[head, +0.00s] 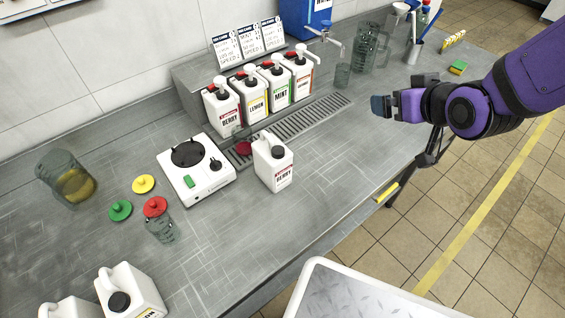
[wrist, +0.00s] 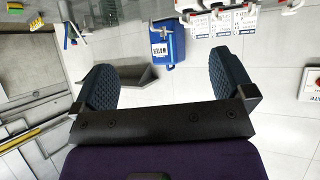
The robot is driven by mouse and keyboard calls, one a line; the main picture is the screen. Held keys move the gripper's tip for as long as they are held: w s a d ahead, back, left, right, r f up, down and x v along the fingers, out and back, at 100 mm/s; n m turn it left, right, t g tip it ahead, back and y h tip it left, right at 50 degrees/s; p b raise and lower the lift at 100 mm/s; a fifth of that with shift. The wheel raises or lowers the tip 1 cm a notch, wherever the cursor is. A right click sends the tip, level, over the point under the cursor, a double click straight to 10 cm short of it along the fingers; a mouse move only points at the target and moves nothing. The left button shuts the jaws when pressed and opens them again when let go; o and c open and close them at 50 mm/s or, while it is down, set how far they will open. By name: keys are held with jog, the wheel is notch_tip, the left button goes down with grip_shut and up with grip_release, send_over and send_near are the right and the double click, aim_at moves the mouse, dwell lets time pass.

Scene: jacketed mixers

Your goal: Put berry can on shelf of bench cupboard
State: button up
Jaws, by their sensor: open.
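A white can (head: 273,162) with a handle, a black cap and a red-marked label that seems to read BERRY stands upright on the grey bench (head: 330,180), near its front edge. My gripper (head: 384,106) is right of the can and well apart from it, over the right part of the bench. In the wrist view my gripper (wrist: 155,80) has its two dark ribbed fingers wide apart with nothing between them. I cannot make out the bench cupboard or its shelf in either view.
Pump bottles (head: 222,107) labelled berry, lemon and mint stand in a row behind the can. A white hotplate-like device (head: 196,170) is left of it. A white-rimmed tray (head: 350,292) is in front.

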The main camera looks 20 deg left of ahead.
jog(key=s+a+f+n+y, duration=0.2)
jog(key=s+a+f+y, duration=0.15)
jog(key=a+f, duration=0.45)
jog(key=n+g+y, duration=0.2)
jog(key=y, duration=0.1)
send_near(274, 150)
jog(key=x, duration=0.9)
jog(key=shift+w+a+f, duration=0.1)
jog(key=shift+a+f, duration=0.05)
jog(key=shift+f, duration=0.05)
jog(key=shift+c, duration=0.2)
jog(key=c, duration=1.8)
grip_shut()
jog(key=shift+r, duration=0.1)
